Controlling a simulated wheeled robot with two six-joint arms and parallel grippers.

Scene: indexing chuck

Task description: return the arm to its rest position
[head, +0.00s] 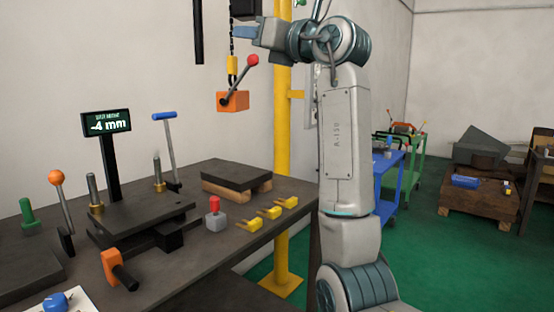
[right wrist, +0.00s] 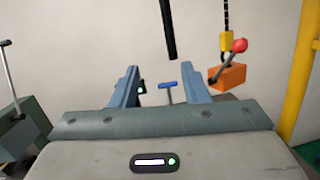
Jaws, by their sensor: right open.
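My right arm rises at the right of centre in the head view and bends left at the top. Its right gripper (head: 244,32) is raised high above the bench and points left. In the right wrist view the two blue fingers stand wide apart, with nothing held between them (right wrist: 164,78). The gripper is close to the hanging chain in the head view; I cannot tell the gap in depth. My left arm and gripper are not in view.
An orange block (head: 234,101) with a red-ball lever hangs from a chain. A yellow post (head: 283,130) stands behind my arm. The dark workbench (head: 262,232) holds a "-4 mm" display (head: 107,122), a plate fixture (head: 133,214) and yellow pieces (head: 269,213). Green floor lies right.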

